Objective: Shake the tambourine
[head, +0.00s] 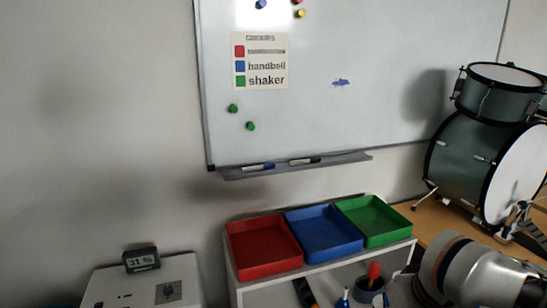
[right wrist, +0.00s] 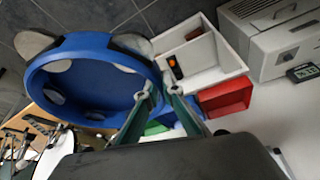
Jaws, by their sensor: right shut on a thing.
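The blue tambourine (right wrist: 95,82), a round blue frame with silvery metal jingles, fills the upper left of the right wrist view. My right gripper (right wrist: 160,88) is shut on its rim at the near right side. The tambourine is tilted and clear of the shelf and trays. In the head view my right arm comes in at the lower right, and the tambourine cannot be made out there. My left gripper is in neither view.
Red (head: 264,247), blue (head: 323,232) and green (head: 373,220) trays sit on a white shelf, with a red-headed shaker (head: 374,271) below. A drum set (head: 465,155) stands right. A whiteboard (head: 330,100) hangs behind. A white machine (head: 150,285) stands left.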

